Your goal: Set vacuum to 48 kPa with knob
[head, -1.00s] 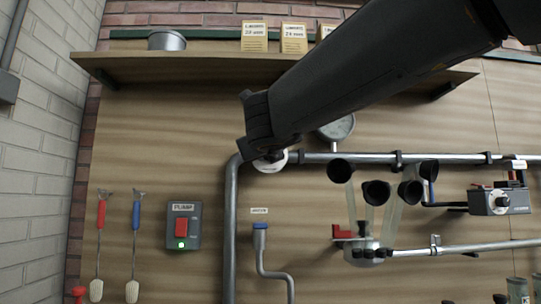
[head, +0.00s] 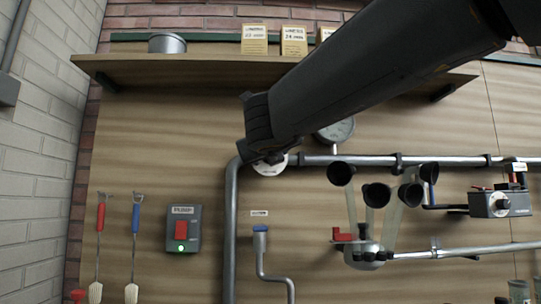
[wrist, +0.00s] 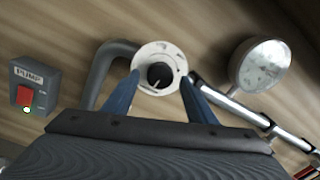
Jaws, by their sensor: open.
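The vacuum knob is a black knob (wrist: 159,75) on a round white dial plate (wrist: 146,54) where the grey pipe bends. In the head view the dial plate (head: 270,168) is partly hidden behind my arm's end. My gripper (wrist: 158,88) shows two blue fingers in the wrist view, apart, one on each side of the knob; I cannot tell whether they touch the plate. Nothing is held. The round gauge (wrist: 264,66) is right of the knob; its reading is too small to tell. In the head view the gauge (head: 336,130) is partly covered by my arm.
The pump switch box (head: 183,228) has a red switch and a lit green lamp. A metal pipe (head: 320,160) runs right from the dial. The milking cluster (head: 365,250) hangs below it. A wooden shelf (head: 200,68) is above. Two brushes (head: 135,240) hang at left.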

